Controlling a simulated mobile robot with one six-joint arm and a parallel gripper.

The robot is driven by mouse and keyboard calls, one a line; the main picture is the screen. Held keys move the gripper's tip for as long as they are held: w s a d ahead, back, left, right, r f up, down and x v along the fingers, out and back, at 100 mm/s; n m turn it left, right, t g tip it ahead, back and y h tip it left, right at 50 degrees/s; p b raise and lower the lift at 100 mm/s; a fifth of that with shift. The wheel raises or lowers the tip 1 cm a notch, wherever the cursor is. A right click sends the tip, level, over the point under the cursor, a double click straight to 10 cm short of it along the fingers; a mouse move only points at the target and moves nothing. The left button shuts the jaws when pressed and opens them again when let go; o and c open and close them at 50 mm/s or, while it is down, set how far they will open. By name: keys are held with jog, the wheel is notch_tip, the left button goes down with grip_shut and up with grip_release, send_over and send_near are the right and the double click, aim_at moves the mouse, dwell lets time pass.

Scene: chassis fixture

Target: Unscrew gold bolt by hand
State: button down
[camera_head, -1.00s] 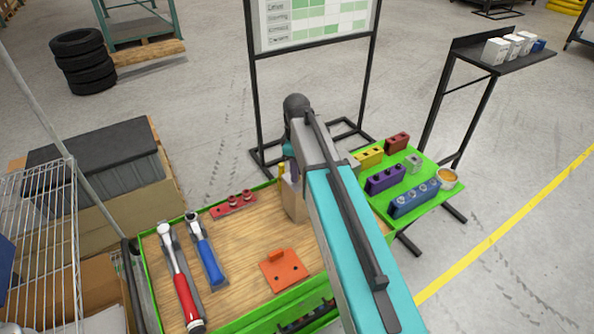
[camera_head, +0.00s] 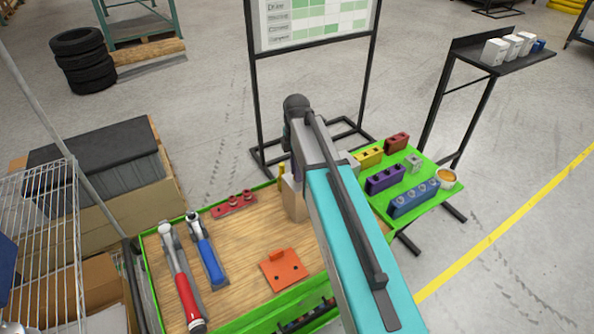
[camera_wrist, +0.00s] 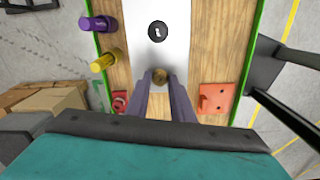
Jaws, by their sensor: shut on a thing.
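In the head view my arm hides the bolt and the fingers. The side of the pale fixture block (camera_head: 292,200) shows just left of my arm, on the wooden bench top (camera_head: 240,235).
A purple peg (camera_wrist: 103,23) and a yellow peg (camera_wrist: 107,60) stand left of the plate. An orange bracket (camera_head: 283,269), a red-handled wrench (camera_head: 187,295), a blue-handled wrench (camera_head: 208,262) and a red socket rail (camera_head: 233,206) lie on the bench. A green side tray (camera_head: 421,213) holds coloured blocks.

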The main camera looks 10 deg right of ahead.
jog(key=shift+n, duration=1)
jog(key=c, duration=1.5)
grip_release()
jog(key=shift+o, duration=0.2)
jog(key=shift+r+p, duration=0.6)
jog(key=shift+r, duration=0.65)
jog(key=shift+m, duration=0.3)
